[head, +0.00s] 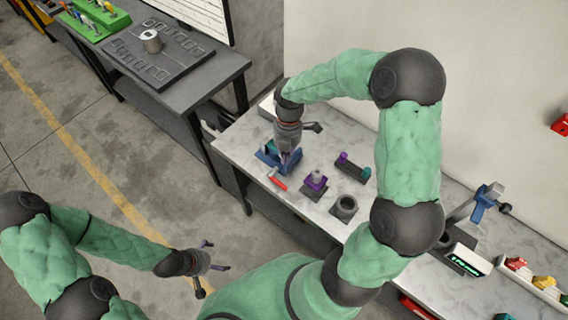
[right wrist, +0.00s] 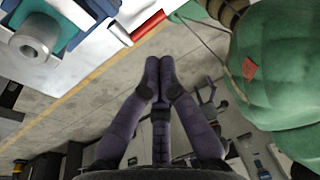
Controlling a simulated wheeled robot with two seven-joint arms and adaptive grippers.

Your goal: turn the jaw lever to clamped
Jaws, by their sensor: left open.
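The blue vise (head: 272,158) sits near the left end of the marble-topped bench. Its red jaw lever (head: 278,180) sticks out toward the front edge. The right wrist view shows the lever (right wrist: 148,26) at the top, with the vise's blue and teal body (right wrist: 62,22) and a grey round part (right wrist: 28,42) at the upper left. My right gripper (head: 288,160) is over the vise, partly covering it. In the right wrist view its fingertips (right wrist: 159,68) are together, with nothing visible between them and apart from the lever. My left gripper (head: 217,257) is open and empty over the floor.
Right of the vise stand a purple block (head: 315,182), a grey cup (head: 345,206) and a dark peg holder (head: 351,170). A blue device (head: 485,203) and a display box (head: 464,262) are farther right.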

